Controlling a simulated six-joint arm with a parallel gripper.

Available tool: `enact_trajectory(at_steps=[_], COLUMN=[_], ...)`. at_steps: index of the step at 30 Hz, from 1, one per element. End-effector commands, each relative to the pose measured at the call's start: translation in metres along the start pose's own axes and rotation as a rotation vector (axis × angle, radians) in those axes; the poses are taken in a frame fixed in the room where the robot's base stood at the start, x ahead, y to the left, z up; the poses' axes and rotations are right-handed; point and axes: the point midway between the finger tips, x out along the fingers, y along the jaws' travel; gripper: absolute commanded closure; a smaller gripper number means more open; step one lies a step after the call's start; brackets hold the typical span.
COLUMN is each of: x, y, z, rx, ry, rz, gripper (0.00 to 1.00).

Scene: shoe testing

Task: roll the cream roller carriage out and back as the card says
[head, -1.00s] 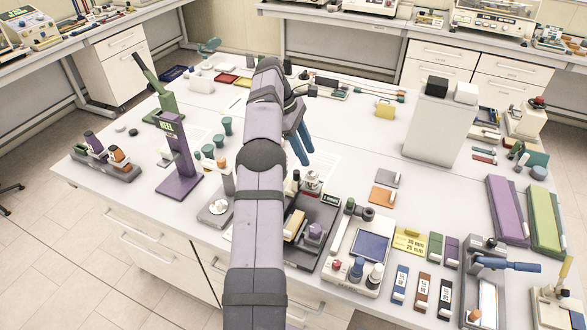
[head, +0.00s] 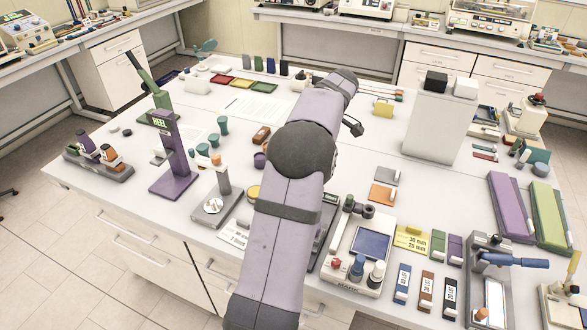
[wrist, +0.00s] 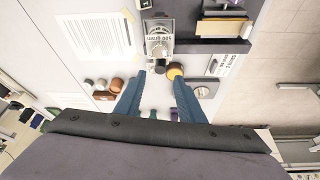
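In the head view my arm hides the carriage and most of the device. A white printed card (wrist: 226,66) lies beside the device; a printed card (head: 234,234) also shows left of my arm in the head view. Its text is too small to read surely. My gripper (wrist: 157,80) is open, its blue fingers apart and nothing seen held between them. The head view hides the fingers.
In the head view, a cream tester with a blue screen (head: 372,243) stands right of my arm, and a purple HEEL stand (head: 172,165) left.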

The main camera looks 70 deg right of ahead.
Motion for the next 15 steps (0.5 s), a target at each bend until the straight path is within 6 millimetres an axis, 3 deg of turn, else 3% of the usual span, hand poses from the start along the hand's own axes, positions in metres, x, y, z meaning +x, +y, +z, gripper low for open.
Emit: enact_trajectory(at_steps=[8,15], x=[0.014,0.044], y=[-0.001,-0.002], z=[0.0,0.0], rx=[-0.003,-0.001], ry=[-0.003,-0.004], rz=[-0.005,-0.007], gripper=[0.64,0.64])
